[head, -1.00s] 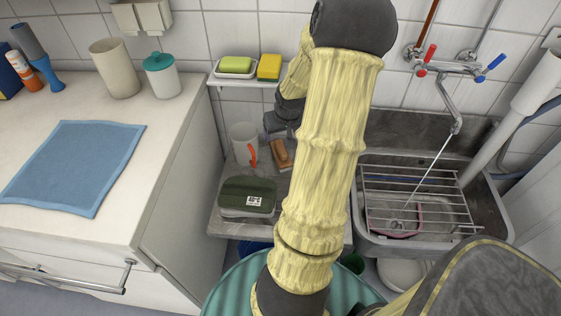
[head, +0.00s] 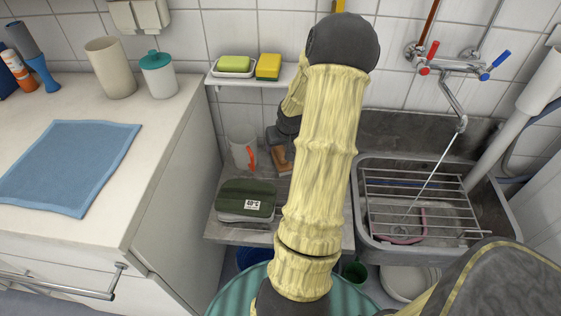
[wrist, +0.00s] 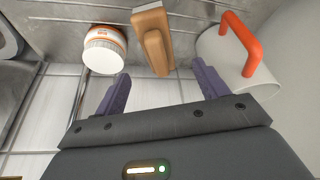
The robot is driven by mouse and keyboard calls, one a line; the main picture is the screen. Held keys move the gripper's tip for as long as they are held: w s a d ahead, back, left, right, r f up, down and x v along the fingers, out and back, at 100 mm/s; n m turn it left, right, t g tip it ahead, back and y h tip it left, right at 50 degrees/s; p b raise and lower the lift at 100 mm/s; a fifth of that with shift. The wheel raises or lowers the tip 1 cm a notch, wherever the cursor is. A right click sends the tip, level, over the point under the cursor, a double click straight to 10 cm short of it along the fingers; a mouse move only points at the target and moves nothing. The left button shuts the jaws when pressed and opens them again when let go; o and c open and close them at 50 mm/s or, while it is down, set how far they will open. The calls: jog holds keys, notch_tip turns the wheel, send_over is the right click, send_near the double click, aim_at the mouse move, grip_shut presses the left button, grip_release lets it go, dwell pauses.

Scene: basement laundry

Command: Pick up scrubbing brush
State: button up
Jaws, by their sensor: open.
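The scrubbing brush (wrist: 152,40), with a tan wooden body, lies on the grey ledge in the wrist view, at top centre. In the head view the brush (head: 280,160) shows only in part, behind my arm and beneath my gripper. My gripper (wrist: 161,76) is open, its two dark purple fingers spread. The brush lies ahead of the gap between the fingertips in the wrist view, and nothing is held. In the head view my gripper is largely hidden by my arm.
A white mug with an orange-red handle (wrist: 243,45) stands close beside the brush. A white jar with an orange band (wrist: 103,50) is on its other side. A green-lidded box (head: 246,197) sits nearer on the ledge. A soap shelf (head: 254,77) is above; a sink (head: 366,240) is right.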

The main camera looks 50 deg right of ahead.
aim_at(281, 150)
jog(key=b+x, duration=0.1)
jog(key=x, duration=0.3)
jog(key=shift+f, duration=0.1)
jog(key=shift+w+d, duration=0.1)
jog(key=shift+w+d+b+x, duration=0.15)
jog(key=shift+b+x, duration=0.4)
jog(key=shift+x, duration=0.75)
jog(key=shift+w+d+b+x, duration=0.15)
jog(key=shift+b+x, duration=0.35)
jog(key=shift+x, duration=0.85)
jog(key=shift+r, duration=0.2)
jog(key=c, duration=1.2)
